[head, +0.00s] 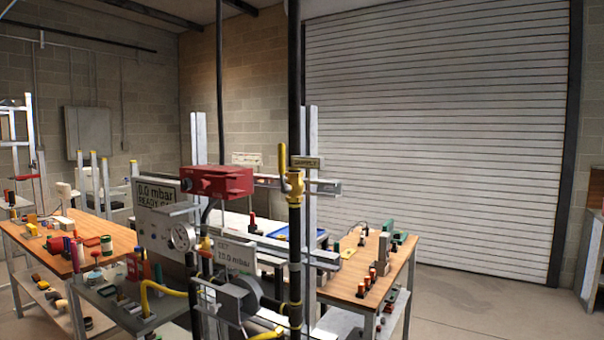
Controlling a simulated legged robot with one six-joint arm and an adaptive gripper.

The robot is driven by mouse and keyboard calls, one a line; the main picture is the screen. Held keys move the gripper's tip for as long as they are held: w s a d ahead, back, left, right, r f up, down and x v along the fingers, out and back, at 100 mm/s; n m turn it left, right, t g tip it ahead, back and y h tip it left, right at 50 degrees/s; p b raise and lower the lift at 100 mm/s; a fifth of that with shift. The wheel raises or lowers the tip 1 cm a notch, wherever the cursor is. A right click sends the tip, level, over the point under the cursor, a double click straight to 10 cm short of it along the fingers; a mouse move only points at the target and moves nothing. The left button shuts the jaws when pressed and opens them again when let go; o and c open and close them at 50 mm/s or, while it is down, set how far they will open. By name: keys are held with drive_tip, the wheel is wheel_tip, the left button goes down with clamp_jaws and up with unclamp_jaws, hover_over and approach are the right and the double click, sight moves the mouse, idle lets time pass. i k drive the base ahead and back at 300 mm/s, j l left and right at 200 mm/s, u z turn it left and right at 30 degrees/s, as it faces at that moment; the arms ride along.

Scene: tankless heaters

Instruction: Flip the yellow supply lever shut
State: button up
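The yellow supply lever (282,161) stands upright, alongside a vertical black pipe (295,80) and just left of it. It joins a brass-yellow valve body (295,186) on that pipe. A small yellowish tag (307,162) is beside the lever on the right; its lettering is too small to read surely. My gripper is not in view, and nothing is seen touching the lever.
A red box (216,181) is left of the valve. Cluttered wooden benches (345,275) flank the rig. Floor at the right (470,300) is clear.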

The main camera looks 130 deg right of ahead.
sight(285, 189)
drive_tip(key=z, duration=4.55)
